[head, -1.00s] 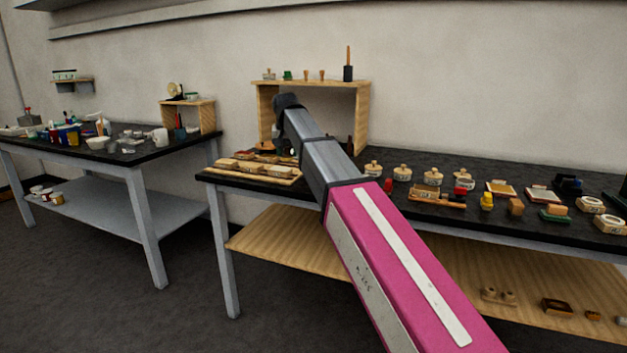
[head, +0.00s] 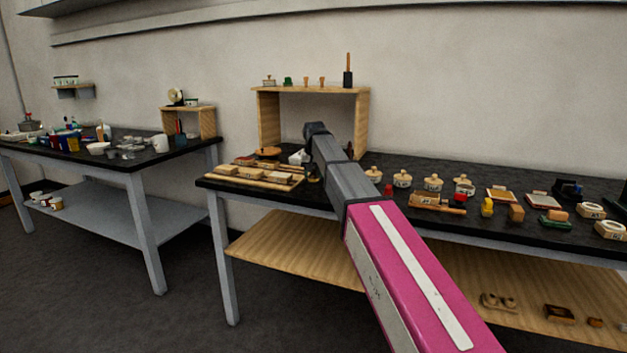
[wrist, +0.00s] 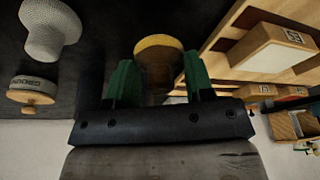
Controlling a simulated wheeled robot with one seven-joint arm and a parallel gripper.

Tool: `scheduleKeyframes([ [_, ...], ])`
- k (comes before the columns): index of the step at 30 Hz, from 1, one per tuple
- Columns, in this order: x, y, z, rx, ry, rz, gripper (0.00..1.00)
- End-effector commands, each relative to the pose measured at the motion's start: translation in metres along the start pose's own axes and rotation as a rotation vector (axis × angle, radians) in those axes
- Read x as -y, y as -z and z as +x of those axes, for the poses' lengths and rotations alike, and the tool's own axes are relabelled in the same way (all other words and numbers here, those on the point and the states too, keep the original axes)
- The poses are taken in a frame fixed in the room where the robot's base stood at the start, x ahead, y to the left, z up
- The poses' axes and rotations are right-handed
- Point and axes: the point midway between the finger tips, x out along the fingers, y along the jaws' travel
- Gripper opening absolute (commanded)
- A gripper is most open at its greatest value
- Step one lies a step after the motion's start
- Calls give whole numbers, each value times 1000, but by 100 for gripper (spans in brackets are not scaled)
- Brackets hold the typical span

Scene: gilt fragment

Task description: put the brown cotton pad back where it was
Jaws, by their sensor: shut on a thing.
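My gripper (wrist: 158,64) has green fingers, one on each side of a round brown pad with a yellowish rim (wrist: 158,48), which I take to be the brown cotton pad. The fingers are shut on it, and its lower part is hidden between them. In the head view my arm reaches over the dark-topped table (head: 400,222) and its end points down beside a wooden board. The gripper itself is mostly hidden there. I cannot tell whether the pad touches the table.
The wooden board with pale blocks (wrist: 272,47) lies right of the pad in the wrist view. A white knobbed piece (wrist: 50,28) and a lidded round pot (wrist: 33,90) are at left. A wooden shelf stand (head: 262,120) rises behind. Several stamps and pots fill the table's right.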

Motion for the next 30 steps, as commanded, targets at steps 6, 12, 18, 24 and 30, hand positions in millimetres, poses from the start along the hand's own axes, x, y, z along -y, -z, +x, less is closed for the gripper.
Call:
scheduleKeyframes([
  [6,0,-8,25,1,0,0,26],
  [12,0,-7,25,0,0,0,26],
  [18,0,-8,27,0,0,0,71],
  [24,0,-8,26,0,0,0,74],
  [30,0,-7,21,0,0,0,74],
])
